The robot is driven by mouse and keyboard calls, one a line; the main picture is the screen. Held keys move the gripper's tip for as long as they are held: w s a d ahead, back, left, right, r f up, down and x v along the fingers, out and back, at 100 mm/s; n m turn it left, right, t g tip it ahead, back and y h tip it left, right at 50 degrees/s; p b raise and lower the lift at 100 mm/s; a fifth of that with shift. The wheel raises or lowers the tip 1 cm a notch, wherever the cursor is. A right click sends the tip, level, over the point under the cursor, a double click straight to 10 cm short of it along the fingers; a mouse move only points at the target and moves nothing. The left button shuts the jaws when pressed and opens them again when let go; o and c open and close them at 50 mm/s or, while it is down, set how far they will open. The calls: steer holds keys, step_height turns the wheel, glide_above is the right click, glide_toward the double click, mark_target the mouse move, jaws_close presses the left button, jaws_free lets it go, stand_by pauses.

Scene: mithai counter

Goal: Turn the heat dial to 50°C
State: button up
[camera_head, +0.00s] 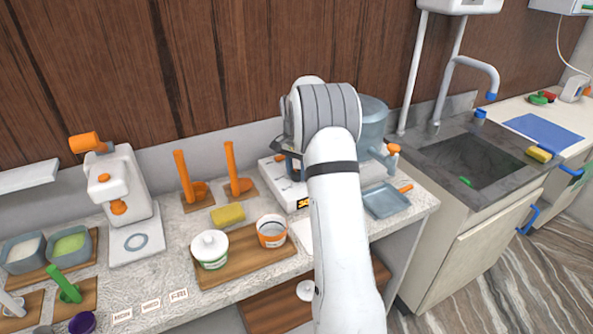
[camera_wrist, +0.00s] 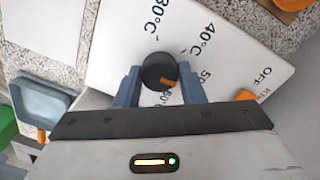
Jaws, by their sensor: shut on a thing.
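The heat dial (camera_wrist: 156,68) is a round dark knob with an orange mark, seen in the wrist view on a white panel (camera_wrist: 120,42). My gripper (camera_wrist: 160,76) is shut on the dial, one blue-grey finger on each side. Printed labels 30°C, 40°C and OFF show around the dial. The 50°C and 60°C labels are partly hidden by my right finger. The orange mark points down and slightly right, near the 60°C label; its exact alignment is unclear. In the head view my arm hides the dial. The white unit (camera_head: 273,174) shows an orange-lit display, partly covered.
In the head view, a blue-grey pan (camera_head: 386,201) and a water dispenser (camera_head: 373,118) stand close right of my arm. A wooden board (camera_head: 236,262) with two tubs lies to the left, beside a yellow sponge (camera_head: 228,215). A sink (camera_head: 468,160) is further right.

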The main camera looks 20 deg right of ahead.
steer(key=shift+r+m, duration=0.1)
steer(key=shift+m, duration=0.3)
steer(key=o, duration=1)
steer(key=r+b, duration=0.1)
steer(key=r, duration=0.6)
steer(key=shift+w+r, duration=0.1)
steer(key=shift+w, duration=0.1)
steer(key=shift+r, duration=0.25)
steer(key=shift+a, duration=0.1)
